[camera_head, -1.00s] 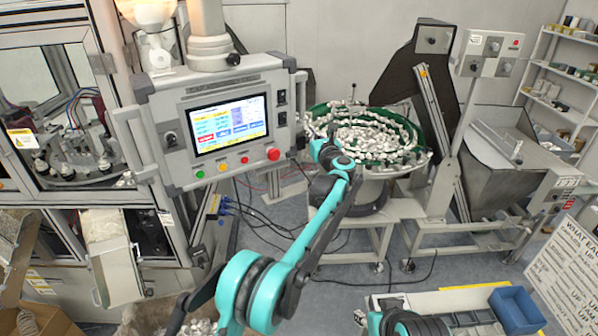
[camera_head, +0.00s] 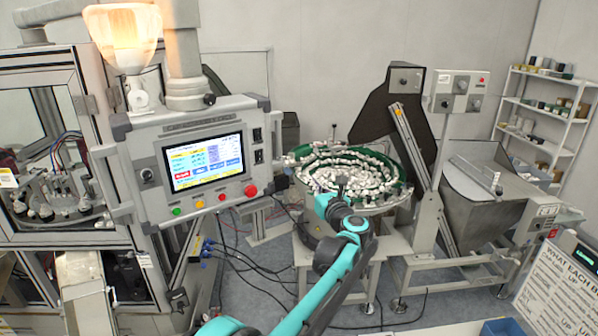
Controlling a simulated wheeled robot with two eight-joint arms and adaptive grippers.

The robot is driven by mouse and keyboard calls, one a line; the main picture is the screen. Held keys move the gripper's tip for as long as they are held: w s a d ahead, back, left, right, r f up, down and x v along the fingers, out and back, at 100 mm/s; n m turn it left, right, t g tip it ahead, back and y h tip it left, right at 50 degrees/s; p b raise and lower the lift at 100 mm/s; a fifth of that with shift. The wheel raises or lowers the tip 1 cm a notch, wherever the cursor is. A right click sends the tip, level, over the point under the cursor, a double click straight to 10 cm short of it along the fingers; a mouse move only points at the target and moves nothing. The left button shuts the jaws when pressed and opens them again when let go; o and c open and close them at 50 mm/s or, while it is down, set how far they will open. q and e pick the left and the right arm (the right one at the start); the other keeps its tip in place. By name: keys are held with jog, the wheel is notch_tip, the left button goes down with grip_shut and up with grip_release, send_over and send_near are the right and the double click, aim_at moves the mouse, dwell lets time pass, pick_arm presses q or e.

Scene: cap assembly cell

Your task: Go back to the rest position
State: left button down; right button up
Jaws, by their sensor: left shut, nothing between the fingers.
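My left arm comes up from the bottom edge, teal and black, and reaches toward the round feeder bowl (camera_head: 398,193). My left gripper (camera_head: 342,183) is small and dark at the arm's far end, in front of the bowl's near left rim in the picture. It is shut and empty. Whether it touches the bowl cannot be told. The bowl has a green track and is full of small white parts. My right gripper is not in view.
A control panel (camera_head: 150,150) with a lit screen and red button stands left, beside a glowing lamp (camera_head: 128,35). A metal hopper (camera_head: 470,205) stands right of the bowl. A printed sign (camera_head: 560,290) is at the lower right. Cables lie on the floor below the panel.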

pick_arm(q)
jog(key=s+a+m+t+h+b, duration=0.1)
jog(key=s+a+m+h+b, duration=0.75)
jog(key=m, duration=1.05)
jog(key=s+a+f+m+g+y+b, duration=0.1)
jog(key=s+a+f+m+g+b, duration=0.3)
jog(key=s+f, duration=0.8)
jog(key=s+a+f+m+g+y+b, duration=0.1)
jog(key=s+a+f+m+g+b, duration=0.2)
jog(key=s+a+f+m, duration=0.6)
jog(key=s+a+f+m+g+y+b, duration=0.1)
jog(key=s+a+f+m+g+b, duration=0.3)
jog(key=s+f, duration=1.1)
jog(key=a+f+m+b, duration=0.2)
jog(key=a+f, duration=0.2)
jog(key=f, duration=0.2)
jog(key=shift+f+m+g+y+b, duration=0.3)
jog(key=shift+y+b, duration=0.05)
jog(key=shift+b, duration=0.05)
